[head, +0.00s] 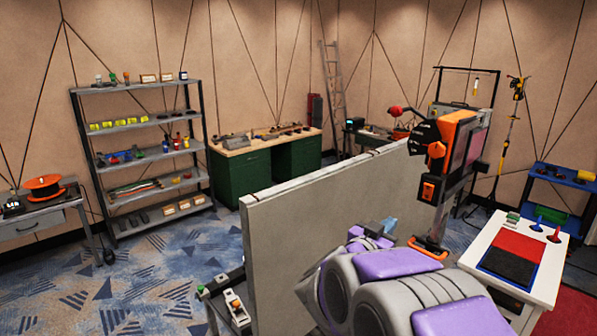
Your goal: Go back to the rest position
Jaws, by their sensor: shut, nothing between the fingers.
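My arm, grey with purple panels, reaches in from the bottom right of the head view. My gripper (372,236) is at its far end, a small purple part with a pale blue tip, in front of the grey wall panel (300,225). It is shut and holds nothing that I can see. My own arm links hide part of it. I cannot tell whether it touches the panel.
An orange and black device (452,150) stands at the panel's right end. A white table (545,275) with red and black mats is at right. A shelf rack (130,121), green cabinets (240,178) and a ladder (333,85) stand behind. Carpet at left is clear.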

